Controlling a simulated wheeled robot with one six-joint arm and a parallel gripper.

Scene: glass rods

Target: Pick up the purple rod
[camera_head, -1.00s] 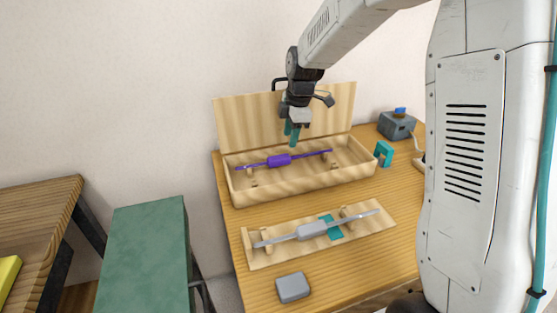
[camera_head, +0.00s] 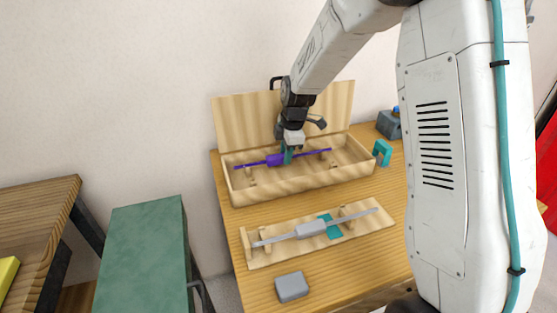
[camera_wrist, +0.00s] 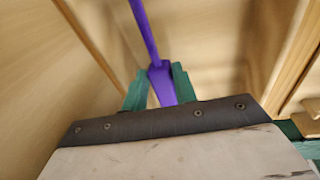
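The purple rod (camera_head: 310,154) lies across supports inside the open wooden box (camera_head: 300,186). It has a thick block near its middle and thin ends. My gripper (camera_head: 287,156) is down in the box at the rod, next to the thick block. In the wrist view, the rod (camera_wrist: 146,32) runs away from me and its thick part (camera_wrist: 161,82) sits between the two green fingers of my gripper (camera_wrist: 159,85). The fingers are apart, one on each side. The right finger looks very close to the rod; I cannot tell whether either touches it.
The raised lid (camera_head: 235,125) stands behind the box. In front, a grey rod (camera_head: 310,230) rests on a wooden stand (camera_head: 378,222). A grey block (camera_head: 292,287) lies at the table's front. A teal arch (camera_head: 382,152) and grey device (camera_head: 388,124) are at right.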

